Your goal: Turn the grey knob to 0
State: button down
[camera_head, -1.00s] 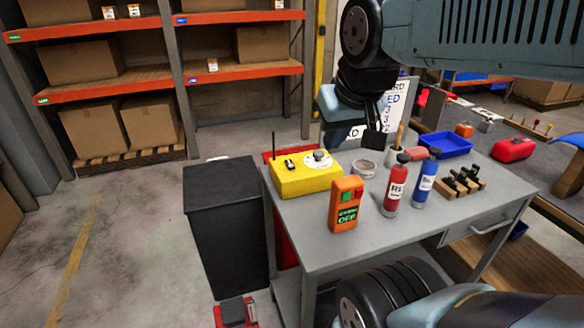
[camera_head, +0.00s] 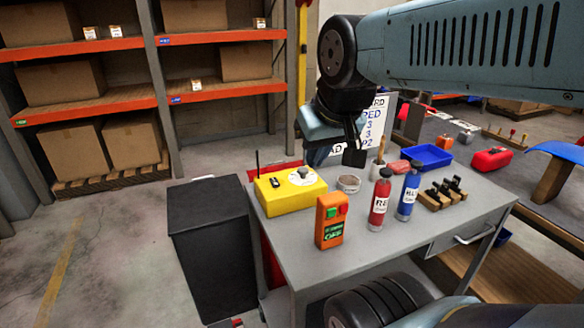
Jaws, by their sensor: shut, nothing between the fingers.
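The grey knob (camera_head: 303,171) sits on a white round dial on top of the yellow box (camera_head: 291,196), at the back left of the grey cart (camera_head: 297,257). The dial's marks are too small to read. My gripper (camera_head: 354,158) hangs from the arm at the upper middle, right of the yellow box and above the cart's back edge. It is shut and empty, apart from the knob. A black switch (camera_head: 274,182) and a thin antenna stand on the box's left part.
A round tin (camera_head: 348,184), an orange handheld device (camera_head: 329,220), red (camera_head: 380,198) and blue (camera_head: 408,192) bottles, a brush cup (camera_head: 376,170) and a blue tray (camera_head: 427,157) stand on the cart. A black cabinet (camera_head: 211,248) stands left of it.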

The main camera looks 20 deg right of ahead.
aim_at(302, 172)
jog(key=u, duration=0.1)
jog(key=k, duration=0.5)
jog(key=u, duration=1)
jog(key=k, duration=0.6)
jog(key=z, duration=1.15)
jog(key=i, duration=1)
jog(key=u, duration=0.05)
